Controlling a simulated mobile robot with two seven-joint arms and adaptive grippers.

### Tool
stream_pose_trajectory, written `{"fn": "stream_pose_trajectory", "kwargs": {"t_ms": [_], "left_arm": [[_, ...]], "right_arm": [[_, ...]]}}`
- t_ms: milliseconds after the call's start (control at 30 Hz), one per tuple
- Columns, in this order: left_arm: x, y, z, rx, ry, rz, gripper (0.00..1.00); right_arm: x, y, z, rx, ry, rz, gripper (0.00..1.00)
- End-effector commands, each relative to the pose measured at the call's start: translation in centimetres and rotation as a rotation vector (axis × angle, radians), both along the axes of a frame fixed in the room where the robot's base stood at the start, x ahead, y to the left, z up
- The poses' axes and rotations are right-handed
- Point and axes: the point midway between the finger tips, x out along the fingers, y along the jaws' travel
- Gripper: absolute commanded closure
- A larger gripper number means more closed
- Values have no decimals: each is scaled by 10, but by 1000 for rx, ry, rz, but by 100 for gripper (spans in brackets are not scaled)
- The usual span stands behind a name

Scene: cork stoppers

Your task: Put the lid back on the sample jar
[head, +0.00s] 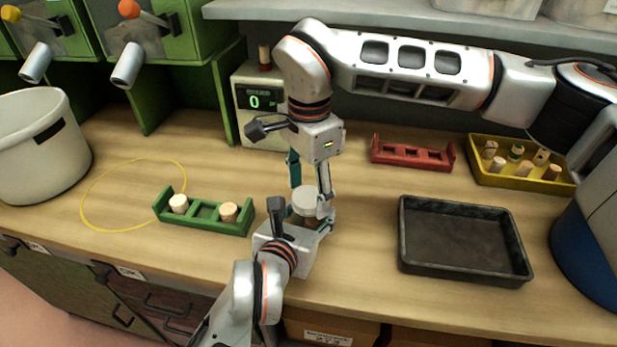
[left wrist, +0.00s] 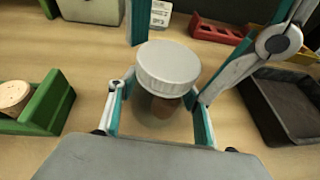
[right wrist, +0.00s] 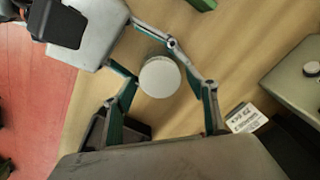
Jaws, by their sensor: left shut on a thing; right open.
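The sample jar (left wrist: 163,106) is a small clear jar with brown contents. Its white ribbed lid (left wrist: 168,66) covers its mouth and looks level; I see no gap. The lid also shows in the head view (head: 305,195) and from above in the right wrist view (right wrist: 160,77). My left gripper (left wrist: 160,118) is shut on the jar from the front side, a finger on each side of its body. My right gripper (head: 311,190) points down from above and is open, its fingers on either side of the lid, apart from it. The lid hides the jar's rim.
A green rack (head: 205,213) with two corks stands left of the jar. A black tray (head: 402,250) lies to the right. Behind are a red rack (head: 411,153), a yellow tray of corks (head: 520,182) and a scale (head: 252,125) reading 0. A yellow loop (head: 88,222) lies left.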

Motion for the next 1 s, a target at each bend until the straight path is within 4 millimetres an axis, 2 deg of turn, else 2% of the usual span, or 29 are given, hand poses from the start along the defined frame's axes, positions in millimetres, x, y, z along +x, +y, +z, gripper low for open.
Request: {"fn": "stream_pose_trajectory", "kwargs": {"t_ms": [300, 367, 467, 767, 1000], "left_arm": [[-1, 0, -2, 1, 5, -1, 100], [-1, 0, -2, 1, 5, -1, 100], [-1, 0, -2, 1, 5, -1, 100], [-1, 0, -2, 1, 4, -1, 100], [-1, 0, -2, 1, 4, -1, 100]], "right_arm": [[0, 0, -2, 0, -1, 0, 43], [0, 0, -2, 0, -1, 0, 55], [0, 0, -2, 0, -1, 0, 82], [0, 0, -2, 0, -1, -57, 83], [0, 0, -2, 0, 1, -429, 83]]}}
